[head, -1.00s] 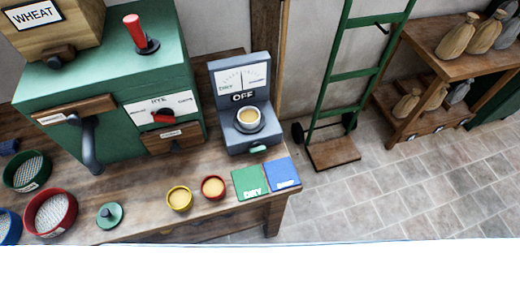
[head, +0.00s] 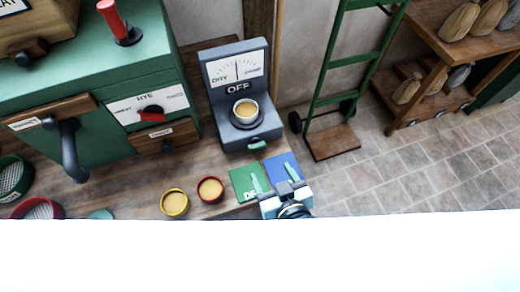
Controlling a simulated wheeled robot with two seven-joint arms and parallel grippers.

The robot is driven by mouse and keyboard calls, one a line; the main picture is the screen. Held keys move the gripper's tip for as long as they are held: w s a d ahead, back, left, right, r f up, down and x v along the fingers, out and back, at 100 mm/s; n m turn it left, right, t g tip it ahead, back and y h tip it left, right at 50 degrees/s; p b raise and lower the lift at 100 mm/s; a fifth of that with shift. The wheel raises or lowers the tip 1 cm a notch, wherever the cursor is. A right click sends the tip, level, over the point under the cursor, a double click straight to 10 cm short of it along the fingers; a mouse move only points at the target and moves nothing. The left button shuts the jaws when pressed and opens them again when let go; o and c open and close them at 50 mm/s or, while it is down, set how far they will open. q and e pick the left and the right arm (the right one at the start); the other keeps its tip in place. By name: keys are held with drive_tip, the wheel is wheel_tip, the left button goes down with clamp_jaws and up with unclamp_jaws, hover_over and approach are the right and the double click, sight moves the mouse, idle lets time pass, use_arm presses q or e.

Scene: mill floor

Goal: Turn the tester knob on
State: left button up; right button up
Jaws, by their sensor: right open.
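The tester (head: 226,75) is a blue-grey box at the back right of the workbench. It has a needle dial, a plate reading OFF and a cup of pale grain (head: 245,110) on its base. Its green knob (head: 257,144) is on the low front edge. My right gripper (head: 274,177) is open and empty, in front of the knob and over the cards, with its fingers pointing toward the tester. It looks apart from the knob. My left gripper is out of view.
A green card (head: 246,184) and a blue card (head: 276,164) lie in front of the tester, partly hidden by my gripper. Yellow (head: 174,204) and red (head: 210,190) cups stand to the left. The green mill (head: 85,85) is further left. Open floor and a hand truck (head: 333,141) are right.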

sight(257, 147)
drive_tip(key=b+x, duration=0.1)
drive_tip(key=x, duration=0.9)
drive_tip(key=shift+w+f, duration=0.2)
